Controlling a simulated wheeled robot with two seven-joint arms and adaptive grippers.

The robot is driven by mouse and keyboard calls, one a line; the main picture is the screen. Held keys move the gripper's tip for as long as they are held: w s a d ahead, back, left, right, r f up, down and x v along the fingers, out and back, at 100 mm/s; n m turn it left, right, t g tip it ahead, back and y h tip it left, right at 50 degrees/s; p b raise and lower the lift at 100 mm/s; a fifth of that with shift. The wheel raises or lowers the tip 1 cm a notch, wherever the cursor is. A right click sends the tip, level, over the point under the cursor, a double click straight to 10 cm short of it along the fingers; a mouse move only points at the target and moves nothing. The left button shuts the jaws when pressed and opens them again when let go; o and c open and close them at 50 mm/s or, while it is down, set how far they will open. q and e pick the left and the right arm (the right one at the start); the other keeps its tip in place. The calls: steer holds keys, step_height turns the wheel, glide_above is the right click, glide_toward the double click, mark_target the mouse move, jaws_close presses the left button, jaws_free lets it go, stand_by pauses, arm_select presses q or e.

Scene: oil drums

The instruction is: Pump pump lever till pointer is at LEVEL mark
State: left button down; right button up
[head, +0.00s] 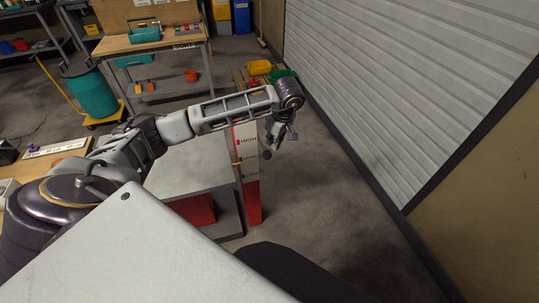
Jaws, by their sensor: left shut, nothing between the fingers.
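An upright gauge board (251,172), white above and red below, stands at the right end of a grey bench (190,172). Its upper mark reads HIGH; the lower mark labels are too small to read. A small orange piece (237,163), which looks like the pointer, sits at the board's left edge, below HIGH and near the middle mark. My left arm reaches across the bench, over the board's top. My left gripper (268,153) hangs just right of the board, shut and empty. I cannot make out the pump lever. My right gripper is out of view.
A teal drum (91,92) stands on a yellow dolly at the left. A wooden workbench (150,40) holds a teal toolbox (145,31). Yellow and green bins (259,67) stand behind the board. A shutter door (420,80) lines the right; the floor before it is clear.

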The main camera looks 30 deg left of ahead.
arm_select(q)
steer(key=shift+a+r, duration=0.1)
steer(key=shift+r, duration=0.05)
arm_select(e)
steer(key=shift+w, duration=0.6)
